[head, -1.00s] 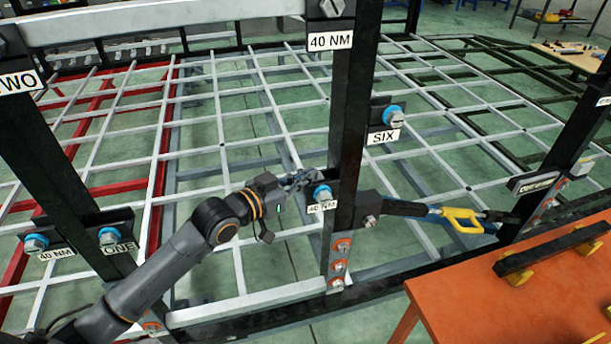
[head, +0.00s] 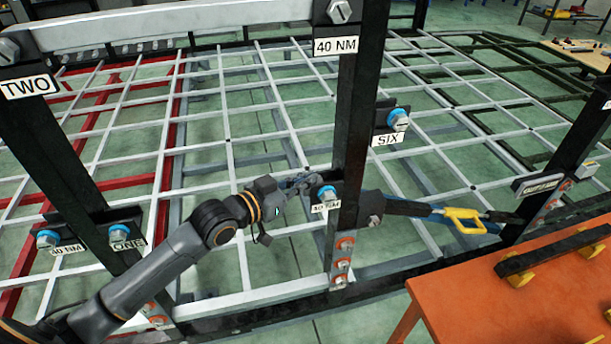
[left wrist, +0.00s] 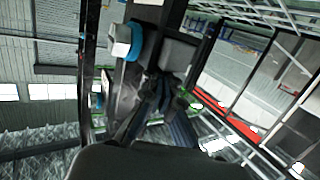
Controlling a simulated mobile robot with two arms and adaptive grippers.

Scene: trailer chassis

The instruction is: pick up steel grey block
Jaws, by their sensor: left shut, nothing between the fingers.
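I cannot pick out the steel grey block for certain. A plain grey block-like shape (left wrist: 178,54) shows just beyond my left fingers in the left wrist view; I cannot tell if it is the block. My left gripper (head: 303,184) is shut and empty, close to the left side of the middle black post (head: 352,130), beside a blue-ringed bolt (head: 326,194). In the left wrist view the dark fingers (left wrist: 160,98) are below a large bolt with a blue ring (left wrist: 125,42). I cannot tell if they touch anything. My right gripper is not in view.
Black posts carry blue-ringed bolts and labels, including SIX (head: 388,139). A pale grid frame (head: 225,138) lies behind. An orange table (head: 480,295) stands at front right.

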